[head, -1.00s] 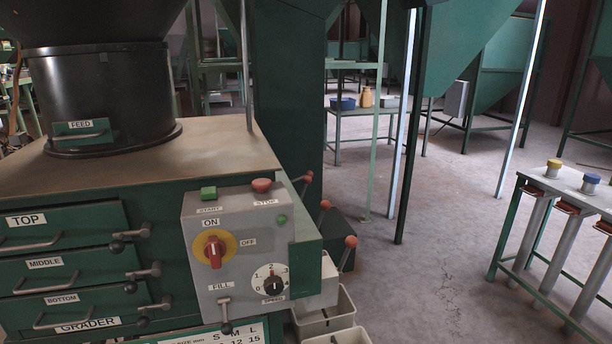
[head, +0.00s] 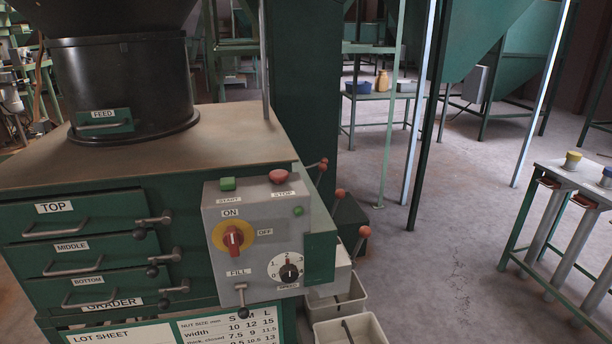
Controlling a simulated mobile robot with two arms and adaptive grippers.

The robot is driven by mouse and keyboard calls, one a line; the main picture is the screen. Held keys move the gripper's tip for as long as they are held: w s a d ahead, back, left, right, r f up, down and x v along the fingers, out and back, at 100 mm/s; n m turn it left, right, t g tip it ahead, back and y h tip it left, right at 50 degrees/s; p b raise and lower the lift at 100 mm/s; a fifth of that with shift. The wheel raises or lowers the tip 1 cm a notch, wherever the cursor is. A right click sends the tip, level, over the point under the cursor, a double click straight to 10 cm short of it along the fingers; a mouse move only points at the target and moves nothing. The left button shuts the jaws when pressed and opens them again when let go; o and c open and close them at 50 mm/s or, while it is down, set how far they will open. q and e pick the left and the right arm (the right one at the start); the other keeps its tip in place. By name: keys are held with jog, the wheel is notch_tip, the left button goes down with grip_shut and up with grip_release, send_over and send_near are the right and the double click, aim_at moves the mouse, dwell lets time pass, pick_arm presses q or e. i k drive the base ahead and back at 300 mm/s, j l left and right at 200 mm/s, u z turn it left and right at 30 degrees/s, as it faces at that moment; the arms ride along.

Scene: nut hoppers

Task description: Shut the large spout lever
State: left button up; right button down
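The grader (head: 110,165) stands at the left, with a grey control box on its front right corner. Three levers with red ball knobs stick out from its right side: a far one (head: 323,163), a middle one (head: 339,193) and a near one (head: 365,231). No size label is readable beside them, so I cannot tell which is the large spout lever. The spouts themselves are mostly hidden behind the control box and green side panel. Neither of my grippers is in view.
Cream bins (head: 352,329) stand below the levers. The control box (head: 256,241) carries START, STOP, a red ON/OFF switch, a FILL lever and a speed dial. A lot sheet (head: 175,333) hangs below. Open floor (head: 445,250) lies right of the grader, up to a tube stand (head: 565,170).

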aim_at(324, 161)
jog(key=i+l+u, duration=0.1)
jog(key=u, duration=0.35)
jog(key=l+u, duration=0.25)
jog(key=u, duration=0.15)
jog(key=l+u, duration=0.25)
jog(key=u, duration=0.2)
jog(key=l+u, duration=0.2)
jog(key=u, duration=0.2)
jog(key=k+l+u, duration=0.1)
jog(key=l, duration=0.3)
jog(key=l+u, duration=0.1)
jog(key=l, duration=0.3)
jog(key=k+l+u, duration=0.15)
jog(key=l, duration=0.25)
jog(key=k+l+u, duration=0.1)
jog(key=l, duration=0.25)
jog(key=k+l+u, duration=0.1)
jog(key=l, duration=0.25)
jog(key=k+l+u, duration=0.1)
jog(key=k+l, duration=0.15)
jog(key=k+l+u, duration=0.15)
jog(key=l, duration=0.3)
jog(key=k+l, duration=0.15)
jog(key=l, duration=0.15)
jog(key=k+l, duration=0.2)
jog(key=l, duration=0.1)
